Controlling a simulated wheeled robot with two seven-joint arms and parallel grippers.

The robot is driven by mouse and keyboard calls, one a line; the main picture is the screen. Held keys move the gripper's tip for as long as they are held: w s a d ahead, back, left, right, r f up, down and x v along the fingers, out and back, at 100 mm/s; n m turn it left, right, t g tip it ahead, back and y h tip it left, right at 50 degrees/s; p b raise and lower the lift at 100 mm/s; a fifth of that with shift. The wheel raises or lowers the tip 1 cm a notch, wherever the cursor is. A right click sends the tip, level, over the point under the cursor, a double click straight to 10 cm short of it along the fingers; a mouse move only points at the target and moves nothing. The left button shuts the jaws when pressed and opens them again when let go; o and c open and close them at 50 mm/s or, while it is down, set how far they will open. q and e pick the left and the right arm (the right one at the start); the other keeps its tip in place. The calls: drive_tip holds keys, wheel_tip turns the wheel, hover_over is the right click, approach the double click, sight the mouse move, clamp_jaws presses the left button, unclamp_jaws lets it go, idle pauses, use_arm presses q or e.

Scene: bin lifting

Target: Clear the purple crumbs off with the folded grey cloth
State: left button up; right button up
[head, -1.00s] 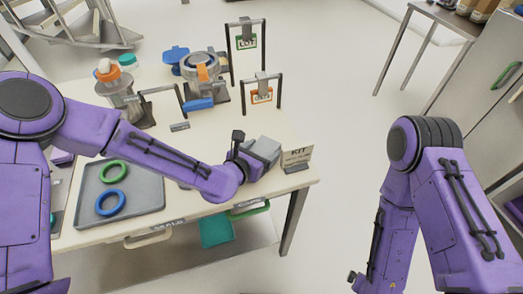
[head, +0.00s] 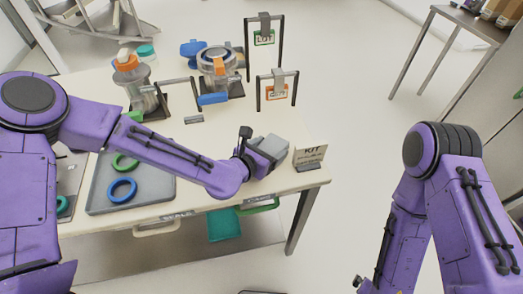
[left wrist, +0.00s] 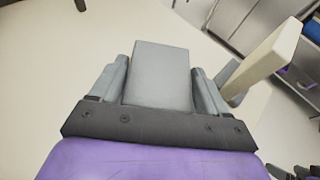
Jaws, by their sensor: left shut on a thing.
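My left gripper (head: 262,152) is shut on a grey block-shaped thing, the folded grey cloth (head: 274,145), over the right end of the cream table (head: 215,155). In the left wrist view the cloth (left wrist: 160,70) sits between the two grey fingers of the gripper (left wrist: 160,88). I cannot tell whether the cloth touches the tabletop. No purple crumbs can be made out in either view; the arm and gripper hide part of the table.
A grey tray (head: 152,193) with a blue ring (head: 122,190) and a green ring (head: 124,162) lies left. Jars (head: 130,75) and hanging-sign frames (head: 276,88) stand behind.

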use_arm(q)
drive_tip(key=shift+w+d+f, duration=0.1)
drive_tip(key=shift+d, duration=0.6)
wheel_tip(320, 180, up, 6)
drive_tip(key=p, duration=0.4)
drive_tip(key=shift+w+p, duration=0.1)
drive_tip(key=shift+p, duration=0.2)
wheel_tip(320, 180, up, 3)
drive_tip(key=shift+r+p, duration=0.15)
drive_tip(key=shift+p, duration=0.95)
